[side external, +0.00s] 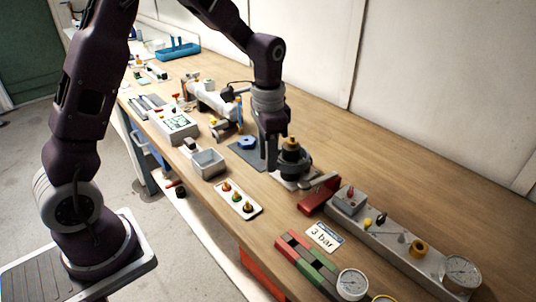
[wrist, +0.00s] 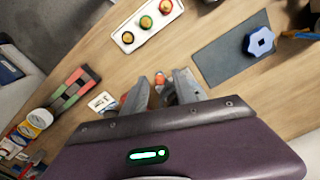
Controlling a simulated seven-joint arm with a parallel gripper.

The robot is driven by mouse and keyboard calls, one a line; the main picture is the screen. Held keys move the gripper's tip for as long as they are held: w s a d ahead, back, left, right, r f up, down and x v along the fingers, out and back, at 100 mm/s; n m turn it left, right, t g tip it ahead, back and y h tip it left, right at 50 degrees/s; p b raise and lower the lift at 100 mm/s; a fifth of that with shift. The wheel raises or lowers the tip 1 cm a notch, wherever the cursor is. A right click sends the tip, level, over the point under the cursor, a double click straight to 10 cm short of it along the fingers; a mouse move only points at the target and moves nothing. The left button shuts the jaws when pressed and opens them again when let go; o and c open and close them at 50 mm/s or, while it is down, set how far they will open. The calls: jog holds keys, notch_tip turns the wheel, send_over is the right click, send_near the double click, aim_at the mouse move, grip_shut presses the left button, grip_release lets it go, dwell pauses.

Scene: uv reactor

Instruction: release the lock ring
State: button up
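My gripper (wrist: 163,84) points down over the bench, its two fingers apart with a small reddish-orange piece showing in the gap between them. In the side external view my gripper (side external: 272,155) is low beside a dark round fitting with a brass top (side external: 290,158), on a pale base. I cannot tell whether they touch. No part is clearly recognizable as the lock ring. A blue lobed knob (side external: 248,142) lies on a dark grey mat (side external: 238,154), apart from my gripper. The knob also shows at upper right in the wrist view (wrist: 260,42).
A white tray (side external: 238,200) holds three coloured knobs in front of my gripper. A red bracket (side external: 318,195) and a long grey gauge panel (side external: 395,247) stand to the right. Bare wood lies behind.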

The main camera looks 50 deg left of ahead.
jog(key=shift+f, duration=0.1)
jog(key=shift+c, duration=0.4)
grip_shut()
dwell(1.0)
